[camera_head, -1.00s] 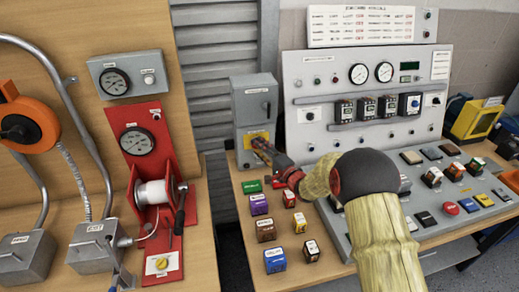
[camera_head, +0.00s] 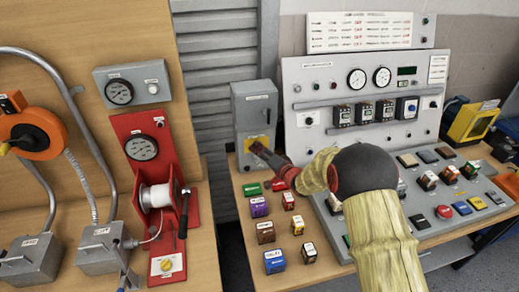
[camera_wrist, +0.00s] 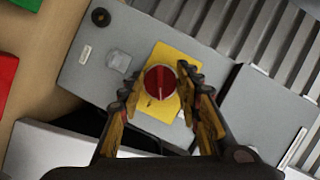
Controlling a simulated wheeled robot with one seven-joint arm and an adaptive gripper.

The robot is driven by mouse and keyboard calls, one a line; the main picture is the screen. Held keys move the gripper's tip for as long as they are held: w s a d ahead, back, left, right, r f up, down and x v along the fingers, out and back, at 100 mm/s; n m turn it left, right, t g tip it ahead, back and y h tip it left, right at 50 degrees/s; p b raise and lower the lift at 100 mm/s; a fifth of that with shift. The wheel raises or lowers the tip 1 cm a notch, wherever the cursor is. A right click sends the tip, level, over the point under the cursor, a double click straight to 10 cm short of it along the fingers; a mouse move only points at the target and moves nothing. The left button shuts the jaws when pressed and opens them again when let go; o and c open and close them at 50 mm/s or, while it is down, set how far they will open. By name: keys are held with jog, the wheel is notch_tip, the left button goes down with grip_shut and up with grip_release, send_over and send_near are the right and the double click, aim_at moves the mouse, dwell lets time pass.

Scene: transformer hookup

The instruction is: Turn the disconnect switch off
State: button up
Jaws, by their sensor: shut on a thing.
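The disconnect switch is a grey box (camera_head: 254,104) at the back left of the right-hand bench. In the wrist view its grey cover (camera_wrist: 92,68) carries a yellow plate (camera_wrist: 163,54) with a round red knob (camera_wrist: 158,82). A pale mark line runs down the knob. My gripper (camera_wrist: 154,92) has one finger on each side of the knob and is shut on it. In the head view my gripper (camera_head: 261,152) reaches the lower front of the box and hides the knob and most of the yellow plate.
Several small coloured blocks (camera_head: 265,231) stand on the bench in front of the box. A grey control panel (camera_head: 318,85) with gauges and a sloped button desk stands close on the right. A red winch panel (camera_head: 138,130) is at left.

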jog(key=n+h, duration=0.1)
jog(key=n, duration=0.1)
jog(key=shift+s+a+n, duration=0.1)
jog(key=shift+n, duration=0.3)
jog(key=shift+f+n+h+b, duration=0.1)
jog(key=shift+n+h+b, duration=0.4)
jog(key=shift+n+h, duration=0.45)
jog(key=n+h+b, duration=0.1)
jog(key=n+b, duration=0.1)
jog(key=b, duration=0.2)
jog(key=shift+f+n+h, duration=0.1)
jog(key=shift+n+h, duration=0.25)
jog(key=shift+n+h+b, duration=0.3)
jog(key=shift+n+b, duration=0.2)
jog(key=shift+b, duration=0.7)
jog(key=shift+r, duration=0.2)
jog(key=o, duration=1.1)
jog(key=shift+r, duration=0.1)
